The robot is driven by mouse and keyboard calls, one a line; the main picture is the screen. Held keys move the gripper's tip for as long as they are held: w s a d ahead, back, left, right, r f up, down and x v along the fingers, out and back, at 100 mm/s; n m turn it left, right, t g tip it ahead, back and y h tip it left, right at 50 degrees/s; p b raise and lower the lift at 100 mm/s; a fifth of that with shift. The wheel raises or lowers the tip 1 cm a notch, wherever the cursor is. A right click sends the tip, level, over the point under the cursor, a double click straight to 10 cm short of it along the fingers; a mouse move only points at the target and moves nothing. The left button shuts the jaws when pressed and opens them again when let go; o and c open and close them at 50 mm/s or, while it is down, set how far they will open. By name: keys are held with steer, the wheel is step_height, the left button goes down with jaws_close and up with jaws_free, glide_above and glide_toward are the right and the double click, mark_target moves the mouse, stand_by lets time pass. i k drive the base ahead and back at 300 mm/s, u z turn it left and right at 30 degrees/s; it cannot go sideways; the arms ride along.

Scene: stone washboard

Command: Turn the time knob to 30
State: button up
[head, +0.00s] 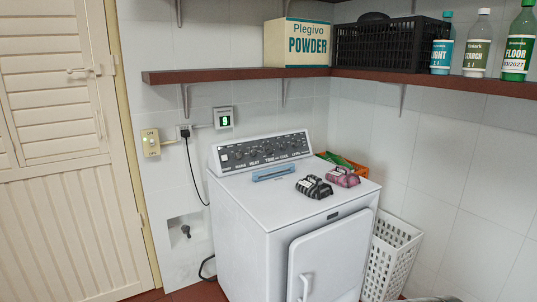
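A white front-loading machine (245,206) stands against the tiled wall. Its dark control panel (262,141) carries a row of small knobs with white labels under them. The time knob (268,153) is near the middle of the row, above a label that appears to read TIME. It is too small to tell where its pointer stands, and the numbers around it cannot be read. My gripper is not in view, so its opening and anything in it cannot be told.
A blue object (273,173), a black-and-white item (314,187) and a pink one (343,177) lie on the machine's top. An orange basket (353,167) is behind. A brown shelf (225,74) overhangs the back. A white laundry basket (393,252) stands to the right.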

mark_target(267, 149)
steer(key=u, duration=0.35)
steer(key=i, duration=0.5)
steer(key=u, duration=0.8)
steer(key=i, duration=0.65)
steer(key=u, duration=0.5)
steer(key=i, duration=1.5)
steer(key=z, duration=0.65)
steer(key=i, duration=0.65)
steer(key=z, duration=0.65)
steer(key=i, duration=0.4)
steer(key=z, duration=0.25)
